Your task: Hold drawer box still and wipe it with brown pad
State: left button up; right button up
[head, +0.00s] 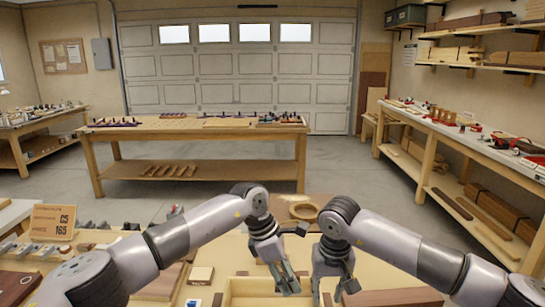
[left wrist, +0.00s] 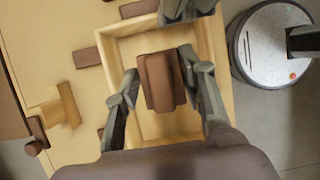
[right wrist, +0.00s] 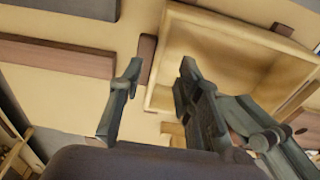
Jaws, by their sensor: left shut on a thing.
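The drawer box (head: 240,290) is a light wooden open-topped box on the bench, cut off by the lower edge of the head view. Its walls and floor show in the left wrist view (left wrist: 112,50) and the right wrist view (right wrist: 225,30). My left gripper (head: 286,285) is shut on the brown pad (left wrist: 158,82), holding it over the inside of the box. Whether the pad touches the floor of the box I cannot tell. My right gripper (right wrist: 155,88) is open, its fingers apart near one box wall; contact is not clear.
Brown wooden blocks (right wrist: 60,55) lie on the bench beside the box. A small sign (head: 53,223) and several small parts stand at left. A round grey-white disc (left wrist: 270,45) shows beside the bench in the left wrist view.

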jog(key=shift+r, duration=0.45)
notch_tip(320, 180, up, 12)
jog(key=s, duration=0.1)
jog(key=shift+s, duration=0.15)
jog(key=shift+f, duration=0.15)
dwell(0.7)
